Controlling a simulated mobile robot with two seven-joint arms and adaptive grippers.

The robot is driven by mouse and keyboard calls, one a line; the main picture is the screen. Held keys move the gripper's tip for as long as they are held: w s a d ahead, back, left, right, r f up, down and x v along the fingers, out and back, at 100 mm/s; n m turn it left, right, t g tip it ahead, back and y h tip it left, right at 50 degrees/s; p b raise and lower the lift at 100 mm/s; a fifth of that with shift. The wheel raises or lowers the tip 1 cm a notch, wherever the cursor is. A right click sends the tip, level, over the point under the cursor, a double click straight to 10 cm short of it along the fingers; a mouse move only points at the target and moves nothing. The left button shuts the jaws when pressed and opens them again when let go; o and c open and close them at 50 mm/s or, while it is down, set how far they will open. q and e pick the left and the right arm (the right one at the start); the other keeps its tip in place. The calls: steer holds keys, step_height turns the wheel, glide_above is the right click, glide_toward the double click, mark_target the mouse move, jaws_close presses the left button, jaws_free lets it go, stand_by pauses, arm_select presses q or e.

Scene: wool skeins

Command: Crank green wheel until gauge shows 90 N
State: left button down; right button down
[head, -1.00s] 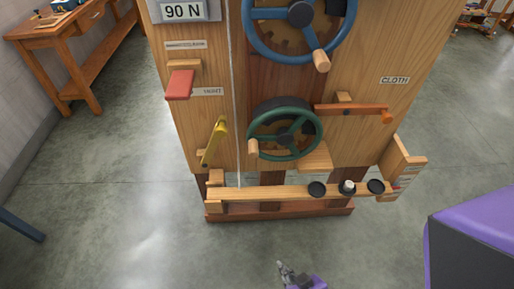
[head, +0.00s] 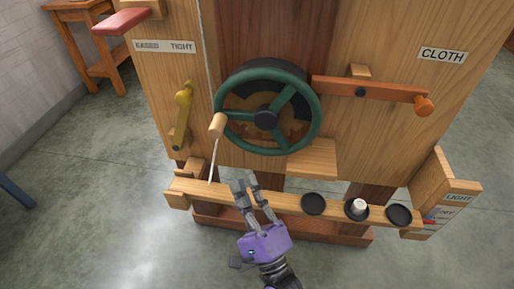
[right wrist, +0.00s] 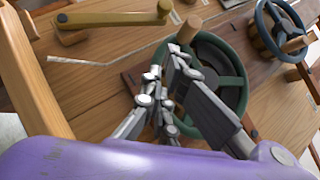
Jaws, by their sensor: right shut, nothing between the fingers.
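The green wheel (head: 312,135) is on the wooden machine front, with its pale wooden crank knob (head: 218,125) at the left of the rim. My right gripper (head: 245,183) is shut and empty, below the wheel and apart from the knob in the head view. In the right wrist view its fingers (right wrist: 168,75) overlap the left part of the green wheel (right wrist: 236,60), and a wooden knob (right wrist: 188,30) shows just above the fingertips. Contact cannot be told there. The gauge is outside both current views. My left gripper is not in view.
A yellow lever (head: 181,118) is left of the wheel, beside a thin cord. An orange-handled lever (head: 370,90) is at right. A low wooden rail (head: 283,200) with black discs (head: 313,204) runs below. A blue wheel (right wrist: 262,30) shows in the wrist view.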

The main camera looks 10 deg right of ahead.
mark_target(231, 138)
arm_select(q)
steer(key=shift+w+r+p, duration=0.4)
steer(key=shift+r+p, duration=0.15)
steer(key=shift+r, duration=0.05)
arm_select(e)
steer(key=w+r+m+t+h, duration=0.1)
steer(key=w+r+m, duration=0.2)
steer(key=w+r, duration=0.4)
steer(key=shift+w+a+m, duration=0.25)
steer(key=shift+m, duration=0.15)
steer(key=shift+r, duration=0.1)
steer(key=shift+w+a+r+m+t+h+b, duration=0.1)
steer(key=shift+a+r+m+t+h+b, duration=0.15)
steer(key=shift+m+h+b, duration=0.3)
steer(key=shift+a+r+m+t+h+b, duration=0.15)
steer(key=shift+r+m+t+h+b, duration=0.25)
steer(key=shift+m, duration=0.25)
steer(key=shift+a+r, duration=0.1)
steer(key=shift+r, duration=0.05)
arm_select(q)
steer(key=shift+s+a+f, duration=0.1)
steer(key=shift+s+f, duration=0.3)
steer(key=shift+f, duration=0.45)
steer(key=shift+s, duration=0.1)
